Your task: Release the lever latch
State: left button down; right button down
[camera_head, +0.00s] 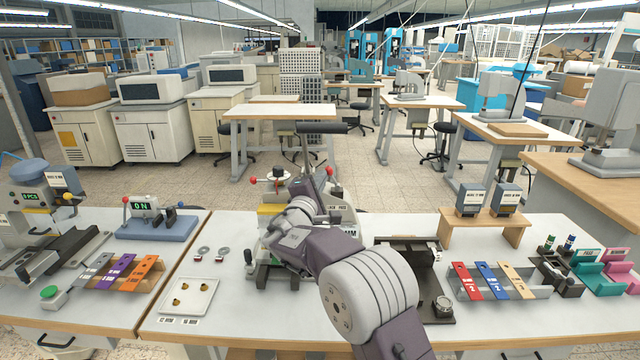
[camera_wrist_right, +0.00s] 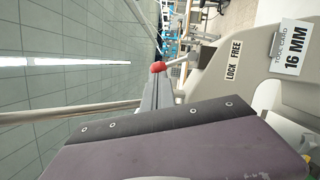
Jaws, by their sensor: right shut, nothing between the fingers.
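The foil stamping press (camera_head: 345,195) stands at the middle of the table, partly hidden behind my right arm. The latch lever ends in a red knob (camera_head: 329,170); the knob also shows in the right wrist view (camera_wrist_right: 158,67). The plate beside it carries a "LOCK FREE" label (camera_wrist_right: 233,60). My right gripper (camera_head: 305,182) reaches up in front of the press. It is shut and empty, and in the wrist view its fingers (camera_wrist_right: 161,88) end close to the red knob. I cannot tell whether they touch it. My left gripper is not in view.
The press's long black handle (camera_head: 322,128) stands above. A white tray (camera_head: 188,297) with small brass parts lies at left. A dark fixture (camera_head: 412,262) and a rack of coloured strips (camera_head: 495,280) stand at right. The table front is mostly clear.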

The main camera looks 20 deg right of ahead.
jog(key=m+b, duration=0.1)
jog(key=b, duration=0.1)
jog(key=d+m+b, duration=0.1)
jog(key=m, duration=0.1)
jog(key=d+r+m+g+b, duration=0.1)
jog(key=b, duration=0.1)
jog(key=shift+s+y+b, duration=0.3)
jog(key=shift+s+d+r+m+g+y+b, duration=0.2)
jog(key=shift+d+m+b, duration=0.25)
jog(key=shift+m, duration=0.4)
jog(key=shift+s+d+r+m+g+y+b, duration=0.1)
jog(key=shift+d+m+g+y+b, duration=0.1)
jog(key=shift+d+m+b, duration=0.5)
jog(key=shift+s+d+r+m+g+y+b, duration=0.15)
jog(key=shift+d+m+y+b, duration=0.1)
jog(key=shift+m, duration=0.8)
